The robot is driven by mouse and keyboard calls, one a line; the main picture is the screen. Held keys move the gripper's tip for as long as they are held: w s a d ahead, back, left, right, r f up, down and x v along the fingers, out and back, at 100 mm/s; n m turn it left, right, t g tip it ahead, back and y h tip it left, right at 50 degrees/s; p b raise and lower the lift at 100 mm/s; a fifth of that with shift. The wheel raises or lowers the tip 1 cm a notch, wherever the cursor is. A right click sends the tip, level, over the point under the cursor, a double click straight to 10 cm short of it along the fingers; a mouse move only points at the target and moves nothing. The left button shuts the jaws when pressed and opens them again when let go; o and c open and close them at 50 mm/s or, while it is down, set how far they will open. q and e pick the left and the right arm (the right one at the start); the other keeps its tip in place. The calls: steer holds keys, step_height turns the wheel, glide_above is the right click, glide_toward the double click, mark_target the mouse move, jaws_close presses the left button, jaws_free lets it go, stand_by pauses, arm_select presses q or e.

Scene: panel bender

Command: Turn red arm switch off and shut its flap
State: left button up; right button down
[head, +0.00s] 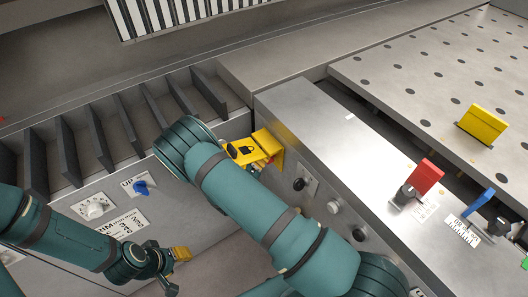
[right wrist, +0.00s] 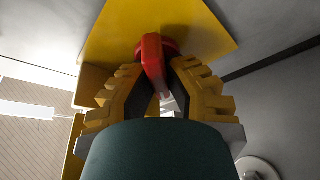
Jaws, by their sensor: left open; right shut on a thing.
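The red arm switch (right wrist: 153,65) is a red handle in front of a yellow plate (right wrist: 205,30) in the right wrist view. My right gripper (right wrist: 160,82) has its yellow ridged fingers on both sides of the handle and is shut on it. In the head view the yellow flap (head: 243,151) with a black padlock mark stands out from the yellow switch housing (head: 267,141). Only a bit of red (head: 270,160) shows below it. My left gripper (head: 173,269) is open and empty, low at the left.
A blue knob (head: 141,188) and a white dial (head: 95,208) sit on the left panel. Dark dividers (head: 100,140) line the back left.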

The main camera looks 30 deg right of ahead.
steer(key=n+y+p, duration=0.1)
steer(key=n, duration=0.1)
steer(key=n+p, duration=0.1)
steer(key=n, duration=0.2)
steer(key=shift+w+r+t+y, duration=0.1)
steer(key=shift+t+y, duration=0.2)
steer(key=shift+y, duration=0.1)
steer(key=shift+n+y+p, duration=0.5)
steer(key=shift+n, duration=1)
steer(key=shift+f+g, duration=0.2)
steer(key=shift+g, duration=0.2)
steer(key=c, duration=1)
jaws_free()
steer(key=shift+d+f, duration=0.1)
